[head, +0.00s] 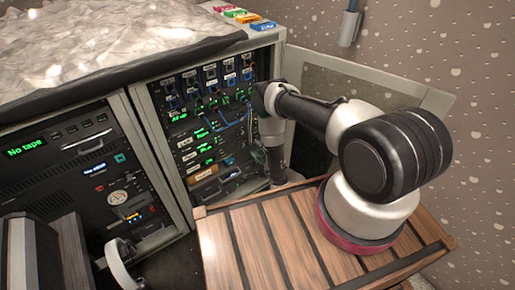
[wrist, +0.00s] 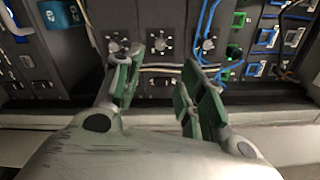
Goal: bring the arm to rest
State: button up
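My arm (head: 310,110) reaches from its base on a slatted wooden platform to the front of an equipment rack (head: 150,140). Its wrist is bent downward close to the right side of the rack's patch panel. In the wrist view my gripper (wrist: 162,72) has its two green-padded fingers apart, with nothing between them. The fingers point at a dark panel with knobs and sockets; I cannot tell whether they touch it. In the head view the fingers are too small and partly hidden to make out.
Blue cables (wrist: 205,35) hang across the panel close to the right finger. An open rack door (head: 370,85) stands behind my arm. A blue block (wrist: 62,13) is on the panel at upper left. The slatted platform (head: 250,240) is bare left of my base.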

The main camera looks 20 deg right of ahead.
dwell(0.3)
jog(key=s+d+f+n+g+h, duration=0.4)
jog(key=s+f+n+g, duration=0.65)
jog(key=f+g, duration=0.3)
jog(key=s+d+r+n+g+h, duration=0.1)
jog(key=s+d+r+n+g, duration=0.1)
jog(key=r, duration=1.1)
jog(key=s+d+r+n+g, duration=0.1)
jog(key=s+r+n+g, duration=0.15)
jog(key=r, duration=1.15)
jog(key=s+d+r+n+g+h, duration=0.1)
jog(key=s+d+r+n+g, duration=0.15)
jog(key=r, duration=1.05)
jog(key=s+r+t, duration=0.3)
jog(key=s+r, duration=0.4)
jog(key=r, duration=0.9)
jog(key=s+d+r+t, duration=0.1)
jog(key=s+r+t, duration=0.3)
jog(key=r, duration=1.2)
jog(key=s, duration=0.4)
jog(key=shift+s+d, duration=0.15)
jog(key=shift+d, duration=0.05)
